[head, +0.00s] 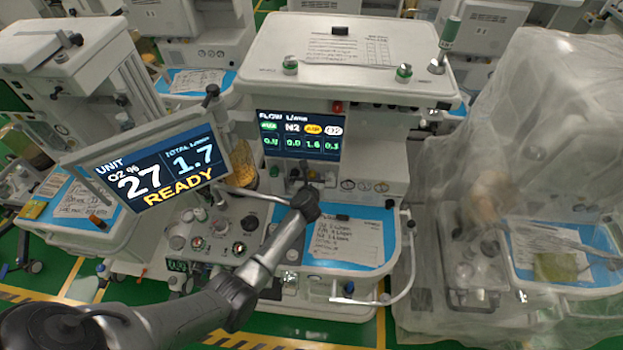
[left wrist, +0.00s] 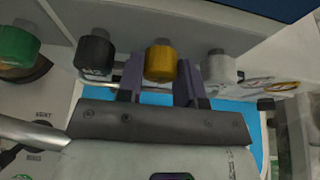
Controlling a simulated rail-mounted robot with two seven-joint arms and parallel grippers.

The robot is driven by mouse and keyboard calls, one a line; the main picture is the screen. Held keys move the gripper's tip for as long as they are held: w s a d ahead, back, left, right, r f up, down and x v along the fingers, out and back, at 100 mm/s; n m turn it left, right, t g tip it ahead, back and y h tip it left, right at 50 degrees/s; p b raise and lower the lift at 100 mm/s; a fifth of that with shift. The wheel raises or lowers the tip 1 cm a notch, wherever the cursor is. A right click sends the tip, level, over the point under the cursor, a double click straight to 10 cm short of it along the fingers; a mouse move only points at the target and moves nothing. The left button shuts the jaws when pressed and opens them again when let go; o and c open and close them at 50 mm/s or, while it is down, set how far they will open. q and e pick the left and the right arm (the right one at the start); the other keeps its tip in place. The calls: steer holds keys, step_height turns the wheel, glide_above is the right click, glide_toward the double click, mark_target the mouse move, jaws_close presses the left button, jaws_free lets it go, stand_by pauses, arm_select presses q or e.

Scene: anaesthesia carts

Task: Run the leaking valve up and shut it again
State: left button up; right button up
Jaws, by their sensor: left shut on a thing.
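My left gripper (left wrist: 160,80) has its two purple-grey fingers on either side of a yellow valve knob (left wrist: 160,62) and is shut on it. In the head view, the gripper (head: 304,178) is under the flow display (head: 300,134) of the middle cart, and it hides most of the knobs there. The display has columns with green, N2, yellow AIR and white O2 labels; AIR reads about 1.6. The tilted monitor (head: 150,165) reads O2 27 %, total 1.7 and READY. My right gripper is not in view.
A black knob (left wrist: 95,55) and a white knob (left wrist: 218,67) flank the yellow one closely; a green knob (left wrist: 18,47) is farther left. A blue worktop with a paper sheet (head: 345,242) lies below. A plastic-draped cart (head: 530,130) stands on the right.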

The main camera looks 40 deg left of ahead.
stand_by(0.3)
arm_select(q)
steer(key=shift+w+d+f+m+g+y+b, duration=0.1)
steer(key=shift+m+g+y+b, duration=0.35)
steer(key=shift+m+y+b, duration=1.2)
steer(key=shift+d+f+m+g+y+b, duration=0.1)
steer(key=shift+m+g+y+b, duration=0.6)
steer(key=shift+m, duration=1.95)
steer(key=shift+r+m+t+y, duration=0.1)
steer(key=shift+m+t+y, duration=0.15)
steer(key=shift+m+y, duration=0.1)
steer(key=o, duration=0.6)
steer(key=shift+p, duration=0.3)
